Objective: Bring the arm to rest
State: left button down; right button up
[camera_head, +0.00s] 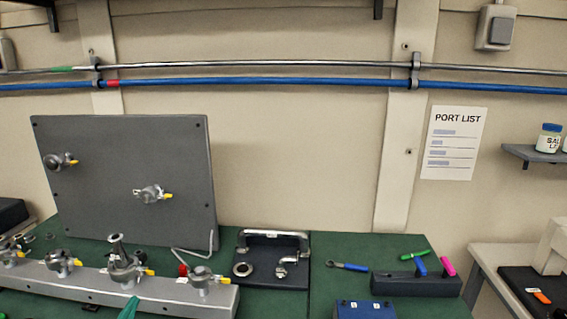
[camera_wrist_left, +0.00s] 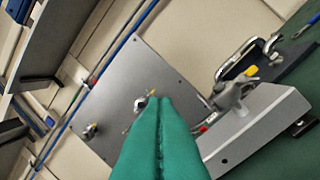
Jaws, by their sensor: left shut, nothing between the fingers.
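My left gripper (camera_head: 129,308) shows only as green fingertips at the bottom edge of the head view, in front of the long grey block with fittings. In the left wrist view its two green fingers (camera_wrist_left: 158,105) lie together, shut, with nothing between them. The fingers overlap part of the upright grey panel (camera_wrist_left: 150,62) in that view, but I cannot tell the distance. My right gripper is in neither view.
The long grey block (camera_head: 80,284) carries several clamp fittings along the front of the green bench (camera_head: 335,275). The grey panel (camera_head: 110,205) stands behind it. A dark tray (camera_head: 262,254), a wrench (camera_head: 347,266) and a tool holder (camera_head: 415,284) are to the right.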

pick_arm(q)
jog(key=s+a+f+n+g+y, duration=0.1)
jog(key=s+f+n+g+y, duration=0.45)
jog(key=s+f+n, duration=0.2)
jog(key=s+d+f+g+h, duration=0.3)
jog(key=s+d+f+g, duration=0.25)
jog(key=s, duration=0.35)
jog(key=s+d+f+g+h, duration=0.2)
jog(key=s+d+f+g, duration=0.4)
jog(key=s, duration=0.3)
notch_tip(320, 180, down, 28)
jog(key=s+b, duration=0.1)
jog(key=s+a+f+g, duration=0.1)
jog(key=s+a+f, duration=0.1)
jog(key=s+f, duration=0.6)
jog(key=s+a+f+g+b, duration=0.1)
jog(key=s+f, duration=0.7)
jog(key=shift+s+a+f, duration=0.2)
jog(key=shift+a+f, duration=0.05)
jog(key=shift+a, duration=0.1)
